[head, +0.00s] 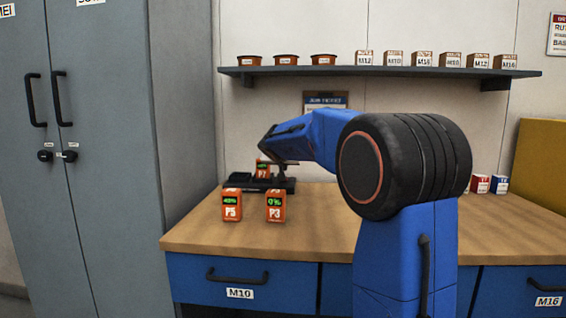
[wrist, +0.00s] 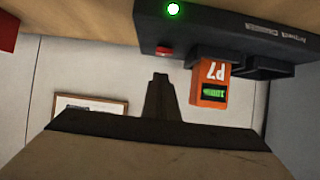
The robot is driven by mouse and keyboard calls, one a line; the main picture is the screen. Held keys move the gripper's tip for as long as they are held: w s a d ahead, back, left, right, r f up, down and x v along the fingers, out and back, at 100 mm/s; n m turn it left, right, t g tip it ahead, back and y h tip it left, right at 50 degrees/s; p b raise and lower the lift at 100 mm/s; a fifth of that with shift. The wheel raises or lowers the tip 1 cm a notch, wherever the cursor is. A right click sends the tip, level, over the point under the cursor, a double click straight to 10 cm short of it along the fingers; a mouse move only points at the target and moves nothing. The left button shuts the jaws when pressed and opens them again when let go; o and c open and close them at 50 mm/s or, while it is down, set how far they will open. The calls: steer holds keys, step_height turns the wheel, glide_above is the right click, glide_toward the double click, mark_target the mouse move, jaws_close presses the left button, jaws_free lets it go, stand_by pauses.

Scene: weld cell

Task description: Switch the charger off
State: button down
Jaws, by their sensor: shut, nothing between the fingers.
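The black charger (head: 288,187) sits at the back left of the workbench; it also shows upside down in the wrist view (wrist: 225,32). A round green light (wrist: 173,9) on it is lit. A small red switch (wrist: 163,51) sits on its edge. An orange battery P7 (wrist: 209,82) stands in one slot, its display green; the slot beside it looks empty. My gripper (wrist: 160,78) is shut and empty, its tip close to the red switch in the picture. I cannot tell whether they touch. In the head view my arm partly hides the charger.
Orange batteries P5 (head: 232,205), reading 40%, and P3 (head: 275,206), reading 0%, stand on the workbench (head: 310,235) in front of the charger. A shelf (head: 345,72) with bins and boxes hangs above. A grey cabinet (head: 110,150) stands at left.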

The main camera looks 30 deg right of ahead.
mark_target(283, 185)
steer(key=shift+s+a+f, duration=0.1)
steer(key=shift+s+f, duration=0.1)
steer(key=shift+f, duration=0.45)
steer(key=shift+s+a+f, duration=0.1)
steer(key=shift+s+f, duration=0.05)
steer(key=shift+f, duration=0.45)
steer(key=shift+s+a+f, duration=0.1)
steer(key=shift+s+f, duration=0.05)
steer(key=shift+f, duration=0.2)
steer(key=shift+r, duration=0.1)
steer(key=shift+r, duration=0.7)
steer(key=shift+r, duration=0.15)
